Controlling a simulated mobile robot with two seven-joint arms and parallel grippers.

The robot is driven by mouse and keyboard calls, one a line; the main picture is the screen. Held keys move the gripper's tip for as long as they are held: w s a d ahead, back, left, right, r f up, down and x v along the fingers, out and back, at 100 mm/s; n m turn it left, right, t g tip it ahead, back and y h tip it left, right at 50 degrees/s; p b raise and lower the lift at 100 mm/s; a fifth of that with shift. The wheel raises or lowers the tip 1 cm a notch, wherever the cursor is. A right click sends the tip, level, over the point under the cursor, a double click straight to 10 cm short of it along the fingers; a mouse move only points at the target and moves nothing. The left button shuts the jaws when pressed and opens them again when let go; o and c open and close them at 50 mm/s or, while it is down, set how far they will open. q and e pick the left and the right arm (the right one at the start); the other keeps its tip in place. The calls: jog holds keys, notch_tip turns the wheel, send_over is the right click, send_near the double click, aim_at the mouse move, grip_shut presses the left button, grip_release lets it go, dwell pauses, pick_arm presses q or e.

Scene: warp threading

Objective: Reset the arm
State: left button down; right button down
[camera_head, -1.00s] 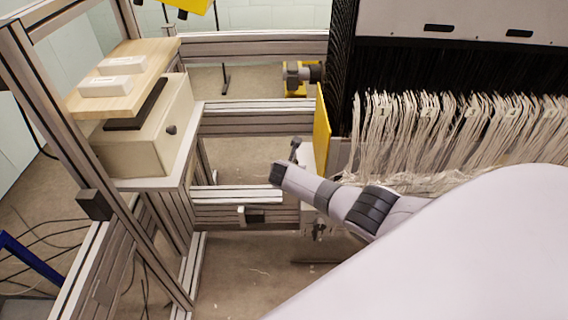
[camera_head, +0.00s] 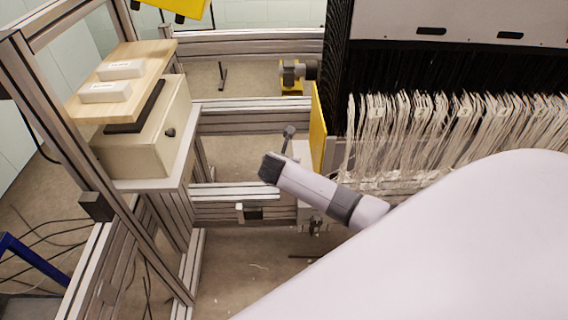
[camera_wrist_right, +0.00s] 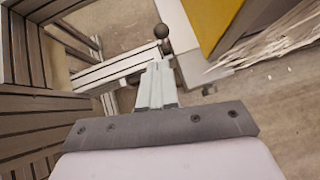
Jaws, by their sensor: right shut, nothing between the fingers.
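My right arm (camera_head: 310,185) comes in from the lower right in the head view, a pale link with dark joint bands. Its bent end is over the gap beside the loom's frame. The right gripper's fingers show in the right wrist view (camera_wrist_right: 157,70), shut together and empty. They point toward a dark ball knob (camera_wrist_right: 161,31), which lies just beyond the fingertips in the picture; I cannot tell the true gap. My left gripper is not in view.
The white warp threads (camera_head: 395,130) hang at the right, beside a yellow panel (camera_head: 319,125). Metal rails (camera_head: 250,115) cross behind the arm. A beige box (camera_head: 150,140) with a wooden board (camera_head: 130,75) stands at the left. The floor between is open.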

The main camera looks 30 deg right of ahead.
jog(key=shift+s+a+r, duration=0.15)
jog(key=shift+r, duration=0.1)
dwell(0.5)
jog(key=s+a+f+m+t+y, duration=0.1)
jog(key=s+a+f+m+y, duration=0.6)
jog(key=s+a+m, duration=0.6)
jog(key=s+a+r+m+t+y, duration=0.1)
jog(key=s+r+m+t, duration=0.1)
jog(key=s+m, duration=1)
jog(key=shift+s+a+r+t+y, duration=0.15)
jog(key=shift+s+r+t+y, duration=0.2)
jog(key=shift+s+r, duration=0.4)
jog(key=shift+s+f, duration=0.1)
jog(key=shift+f, duration=0.05)
